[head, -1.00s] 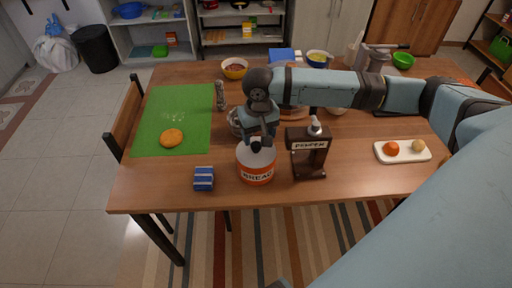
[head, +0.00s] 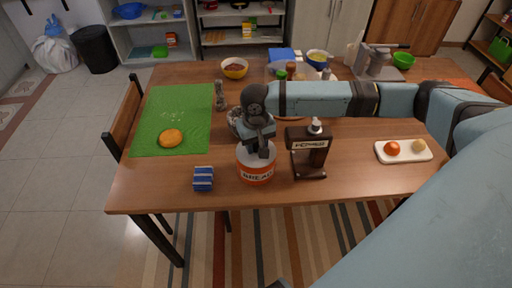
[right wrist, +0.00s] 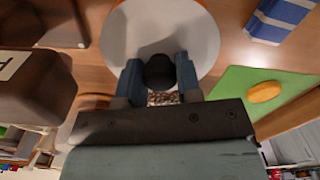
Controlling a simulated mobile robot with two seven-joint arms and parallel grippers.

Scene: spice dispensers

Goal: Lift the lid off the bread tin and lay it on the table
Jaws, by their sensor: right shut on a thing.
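The bread tin (head: 256,175) is an orange-and-white round tin labelled BREAD, upright near the table's front edge. Its pale round lid (head: 245,157) sits on top, with no clear gap visible between lid and tin. My right gripper (head: 262,152) comes down over the lid and is shut on its dark knob. In the right wrist view the knob (right wrist: 159,72) sits between the two blue fingers, with the lid (right wrist: 190,30) behind it. The fingers hide part of the lid in the head view. My left gripper is not in view.
A brown dispenser (head: 308,155) stands close right of the tin. A blue striped packet (head: 203,179) lies to its left, and a green mat (head: 180,105) with an orange bun (head: 171,138) is further left. Bare table (head: 150,185) shows at the front left.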

